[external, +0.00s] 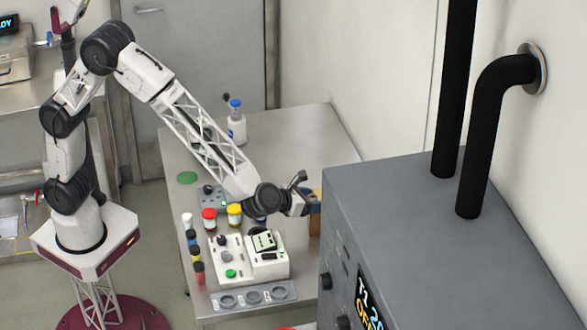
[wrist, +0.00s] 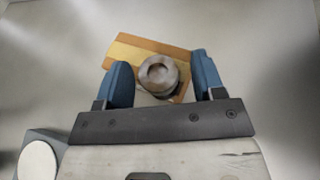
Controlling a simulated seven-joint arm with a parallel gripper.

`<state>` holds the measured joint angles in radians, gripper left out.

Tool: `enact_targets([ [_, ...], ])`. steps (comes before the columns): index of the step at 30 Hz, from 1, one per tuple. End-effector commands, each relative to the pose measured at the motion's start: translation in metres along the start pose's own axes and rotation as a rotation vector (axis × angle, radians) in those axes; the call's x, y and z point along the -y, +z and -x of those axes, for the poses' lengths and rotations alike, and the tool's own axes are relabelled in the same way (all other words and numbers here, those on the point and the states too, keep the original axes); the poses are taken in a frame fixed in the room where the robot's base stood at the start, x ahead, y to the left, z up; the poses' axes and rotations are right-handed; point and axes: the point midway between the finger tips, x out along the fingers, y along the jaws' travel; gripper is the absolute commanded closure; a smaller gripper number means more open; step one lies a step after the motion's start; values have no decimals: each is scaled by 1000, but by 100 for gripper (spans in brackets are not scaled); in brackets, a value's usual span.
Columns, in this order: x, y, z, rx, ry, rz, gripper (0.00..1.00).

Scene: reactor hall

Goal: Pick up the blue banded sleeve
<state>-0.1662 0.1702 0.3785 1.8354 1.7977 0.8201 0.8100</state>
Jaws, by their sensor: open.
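My gripper (external: 313,206) is at the right side of the steel table, over a wooden block (external: 314,226). In the wrist view its two blue fingers (wrist: 160,78) are open, one on each side of a round grey piece (wrist: 158,74) with a hollow top. This piece stands on or in front of the orange wooden block (wrist: 126,50). No blue band shows on it, so I cannot tell whether it is the blue banded sleeve. I cannot tell whether the fingers touch it. In the external view my gripper and the grey cabinet hide this spot.
A grey cabinet (external: 400,215) with black pipes (external: 484,130) stands close on the right. A white instrument (external: 262,264), several small capped jars and a round-holed tray (external: 252,296) are at the table's front left. A blue-capped bottle (external: 236,124) stands behind. The table's back right is clear.

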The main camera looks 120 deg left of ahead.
Motion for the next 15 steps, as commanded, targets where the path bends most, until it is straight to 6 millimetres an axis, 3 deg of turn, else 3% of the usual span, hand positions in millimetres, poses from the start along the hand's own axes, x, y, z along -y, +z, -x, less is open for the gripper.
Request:
enact_targets([
  [10,0,0,0,0,0,0,38],
  [11,0,0,0,0,0,0,39],
  [15,0,0,0,0,0,0,60],
])
